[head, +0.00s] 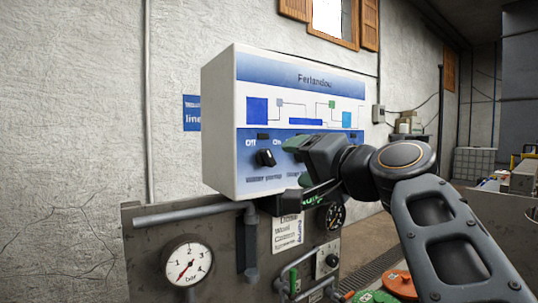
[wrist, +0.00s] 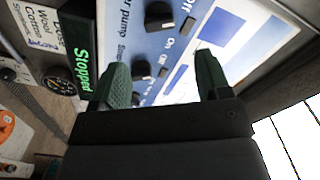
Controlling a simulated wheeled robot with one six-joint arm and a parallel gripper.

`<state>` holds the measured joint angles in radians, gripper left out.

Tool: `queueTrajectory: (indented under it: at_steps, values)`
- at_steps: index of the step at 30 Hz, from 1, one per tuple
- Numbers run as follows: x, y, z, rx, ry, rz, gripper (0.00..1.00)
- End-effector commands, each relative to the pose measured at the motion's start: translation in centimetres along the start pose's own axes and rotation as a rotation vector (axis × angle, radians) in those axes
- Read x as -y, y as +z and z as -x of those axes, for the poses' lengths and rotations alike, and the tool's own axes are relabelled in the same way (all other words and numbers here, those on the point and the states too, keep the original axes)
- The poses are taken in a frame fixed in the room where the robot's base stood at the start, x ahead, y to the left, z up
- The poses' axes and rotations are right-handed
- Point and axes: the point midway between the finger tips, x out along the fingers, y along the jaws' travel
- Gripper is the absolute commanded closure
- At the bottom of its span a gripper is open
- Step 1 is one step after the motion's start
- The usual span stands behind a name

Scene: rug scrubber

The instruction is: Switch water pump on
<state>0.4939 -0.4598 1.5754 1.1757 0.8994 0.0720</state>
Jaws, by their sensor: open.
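The white and blue control box (head: 290,125) stands upright in the head view. Its dark water pump knob (head: 265,157) sits below the words Off and On. I cannot tell its setting for certain. In the wrist view this knob (wrist: 158,15) is at the top, beyond my fingertips. My gripper (head: 296,148) is in front of the panel, right of the knob, and hides part of the panel there. It is open and empty. In the wrist view a second knob (wrist: 141,70) shows between the green fingers, closer to the left one.
A green "Stopped" display (wrist: 83,55) lies left of the fingers in the wrist view. Below the box are a pressure gauge (head: 187,262), a grey pipe (head: 190,214) and an orange cap (head: 399,284). A plain wall is behind.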

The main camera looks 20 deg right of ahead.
Motion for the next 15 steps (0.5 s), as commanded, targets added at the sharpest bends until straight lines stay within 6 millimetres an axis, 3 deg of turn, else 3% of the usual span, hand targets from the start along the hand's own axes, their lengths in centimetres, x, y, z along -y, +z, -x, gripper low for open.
queueTrajectory:
  at_steps: [6, 15]
  values:
    - [0.4, 0.0, -4.5, 0.008, 0.002, -0.001, 0.30]
    - [0.2, 0.0, -8.6, 0.004, 0.002, 0.001, 0.30]
